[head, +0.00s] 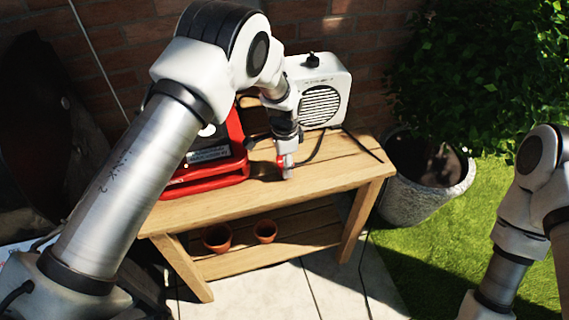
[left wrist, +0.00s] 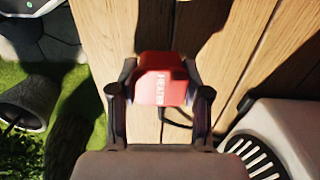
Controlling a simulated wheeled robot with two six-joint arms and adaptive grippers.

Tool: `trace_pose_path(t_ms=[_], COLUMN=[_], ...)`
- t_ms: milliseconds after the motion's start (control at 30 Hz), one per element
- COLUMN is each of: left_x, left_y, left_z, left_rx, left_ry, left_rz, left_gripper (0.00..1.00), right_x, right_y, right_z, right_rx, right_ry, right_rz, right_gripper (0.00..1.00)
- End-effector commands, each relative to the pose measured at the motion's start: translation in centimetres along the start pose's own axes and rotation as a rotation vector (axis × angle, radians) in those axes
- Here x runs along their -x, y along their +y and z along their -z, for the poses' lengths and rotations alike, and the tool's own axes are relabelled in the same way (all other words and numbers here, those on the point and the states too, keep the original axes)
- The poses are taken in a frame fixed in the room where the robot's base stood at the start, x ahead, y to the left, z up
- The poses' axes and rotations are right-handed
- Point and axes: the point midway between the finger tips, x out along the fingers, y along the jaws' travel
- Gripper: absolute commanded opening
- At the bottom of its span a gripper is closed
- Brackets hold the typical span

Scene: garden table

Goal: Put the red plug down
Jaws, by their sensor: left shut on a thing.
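The red plug (left wrist: 163,85) sits between the two fingers of my left gripper (left wrist: 160,95) in the left wrist view. My left gripper is shut on the plug. In the head view the plug (head: 280,160) is a small red patch at my left gripper (head: 287,170), low over the wooden table (head: 335,172). I cannot tell whether the plug touches the tabletop. My right gripper is out of view; only part of my right arm shows at the right edge.
A white box with a round grille (head: 322,100) stands at the table's back right, with a black cable near it. A red case (head: 232,160) stands left of my gripper. Clay pots (head: 217,238) sit on the lower shelf. A grey planter (head: 425,190) stands right. The table's front is clear.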

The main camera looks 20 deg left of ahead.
Motion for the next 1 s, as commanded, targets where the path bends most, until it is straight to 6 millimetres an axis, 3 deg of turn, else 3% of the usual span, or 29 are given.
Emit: trace_pose_path(t_ms=[300,333,400,767,867,1000], left_x=[-1.0,-1.0,-1.0,-0.4,0.9,4.3], left_y=[0.0,0.0,0.0,0.0,-0.1,-0.1], left_z=[0.0,0.0,0.0,0.0,0.1,0.1], left_rx=[0.0,0.0,0.0,0.0,0.0,-0.001], left_ry=[0.0,0.0,0.0,0.0,0.002,0.002], left_rz=[0.0,0.0,0.0,0.001,0.003,0.004], left_gripper=[0.0,0.54,0.72,0.72,0.72,0.72], right_x=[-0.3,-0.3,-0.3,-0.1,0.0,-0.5], right_y=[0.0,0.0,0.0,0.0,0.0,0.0], right_z=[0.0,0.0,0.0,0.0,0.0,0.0], right_rx=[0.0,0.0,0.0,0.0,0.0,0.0], right_ry=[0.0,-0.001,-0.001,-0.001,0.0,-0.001], right_rz=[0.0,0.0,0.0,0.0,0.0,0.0], right_gripper=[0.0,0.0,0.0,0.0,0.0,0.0])
